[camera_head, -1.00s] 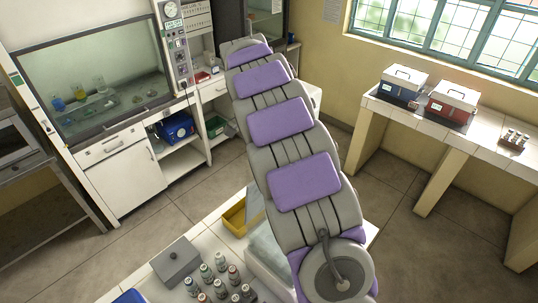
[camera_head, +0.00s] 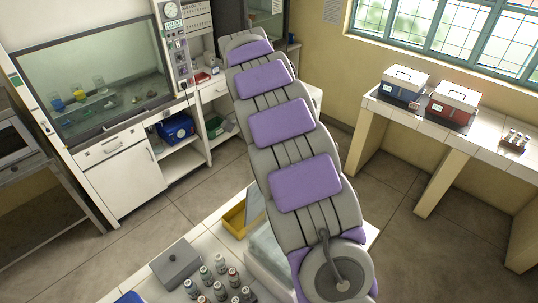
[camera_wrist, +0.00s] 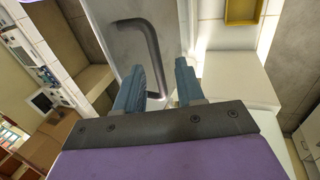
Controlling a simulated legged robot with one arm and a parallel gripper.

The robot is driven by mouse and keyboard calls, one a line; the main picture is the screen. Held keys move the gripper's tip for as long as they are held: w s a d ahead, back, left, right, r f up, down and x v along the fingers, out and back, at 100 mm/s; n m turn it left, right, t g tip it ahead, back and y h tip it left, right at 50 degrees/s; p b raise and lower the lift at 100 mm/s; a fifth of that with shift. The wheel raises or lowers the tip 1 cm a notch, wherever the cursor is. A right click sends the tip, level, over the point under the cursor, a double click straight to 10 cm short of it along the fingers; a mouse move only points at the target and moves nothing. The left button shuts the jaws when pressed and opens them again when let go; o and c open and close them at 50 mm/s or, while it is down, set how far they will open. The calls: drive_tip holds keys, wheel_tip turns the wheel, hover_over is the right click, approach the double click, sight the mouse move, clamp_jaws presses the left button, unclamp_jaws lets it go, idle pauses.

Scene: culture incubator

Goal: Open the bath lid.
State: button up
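The bath lid (camera_wrist: 107,40) shows in the wrist view as a pale grey panel with a dark bent bar handle (camera_wrist: 150,45). My gripper (camera_wrist: 161,66) has two blue fingers standing apart with clear space between them. The lower leg of the handle runs into the gap between the fingers, nearer the left one; whether they touch cannot be told. In the head view, a pale bath (camera_head: 262,262) shows partly beside my arm, on the white tiled bench. My gripper is hidden in the head view.
A yellow tray (camera_head: 234,219), a grey lidded box (camera_head: 176,262) and several small bottles (camera_head: 220,264) are close to the bath. A blue box (camera_head: 400,84) and a red box (camera_head: 450,102) stand on the right-hand bench. The floor between the benches is clear.

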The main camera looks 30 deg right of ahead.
drive_tip(key=d+p+v, duration=0.1)
drive_tip(key=p+v, duration=0.6)
drive_tip(key=v, duration=0.3)
drive_tip(key=shift+a, duration=0.4)
drive_tip(key=shift+s+f, duration=0.1)
